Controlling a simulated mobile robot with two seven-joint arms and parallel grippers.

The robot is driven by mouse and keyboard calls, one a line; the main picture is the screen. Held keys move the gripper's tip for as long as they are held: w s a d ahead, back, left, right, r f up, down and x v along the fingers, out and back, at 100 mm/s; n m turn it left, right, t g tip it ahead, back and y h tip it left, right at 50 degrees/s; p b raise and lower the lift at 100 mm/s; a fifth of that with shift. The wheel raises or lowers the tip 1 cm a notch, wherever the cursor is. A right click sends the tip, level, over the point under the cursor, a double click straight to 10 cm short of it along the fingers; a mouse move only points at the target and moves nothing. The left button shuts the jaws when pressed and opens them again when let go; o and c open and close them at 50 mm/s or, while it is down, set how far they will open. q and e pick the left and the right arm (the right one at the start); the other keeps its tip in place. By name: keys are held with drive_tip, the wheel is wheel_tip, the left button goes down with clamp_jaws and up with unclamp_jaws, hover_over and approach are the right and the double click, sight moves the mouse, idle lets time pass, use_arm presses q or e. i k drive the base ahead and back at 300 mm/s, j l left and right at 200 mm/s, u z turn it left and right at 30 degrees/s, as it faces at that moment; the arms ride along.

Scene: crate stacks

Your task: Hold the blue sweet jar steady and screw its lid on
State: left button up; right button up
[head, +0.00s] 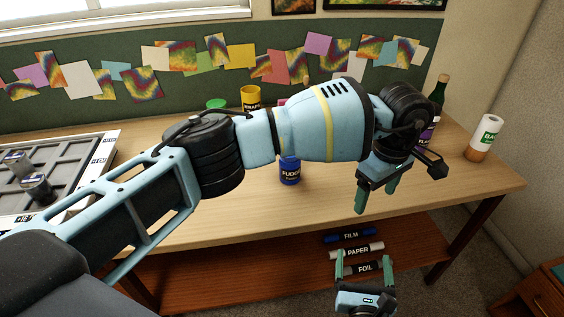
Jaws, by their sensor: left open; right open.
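The blue sweet jar (290,172), labelled FUDGE, stands upright on the wooden table. Its top is hidden behind my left arm, so I cannot tell whether a lid is on it. No loose lid for it can be made out for certain. My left gripper (376,198) is open and empty, fingers pointing down, to the right of the jar near the table's front edge. My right gripper (364,256) is open, low in front of the table, with its fingers up, apart from the jar.
A yellow jar (250,98) and a green item (216,104) stand at the back. A grey tray (85,160) fills the left. A dark bottle (438,95) and white-and-brown container (484,138) stand right. Labelled rolls, including PAPER (359,251), lie on the lower shelf (235,275).

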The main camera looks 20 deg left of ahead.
sight(289, 173)
drive_tip(key=i+j, duration=0.15)
drive_tip(key=j, duration=0.15)
drive_tip(key=i+j, duration=0.15)
drive_tip(key=j, duration=0.2)
drive_tip(key=i+j, duration=0.1)
drive_tip(key=j, duration=0.2)
drive_tip(key=i+j, duration=0.15)
drive_tip(key=j, duration=0.15)
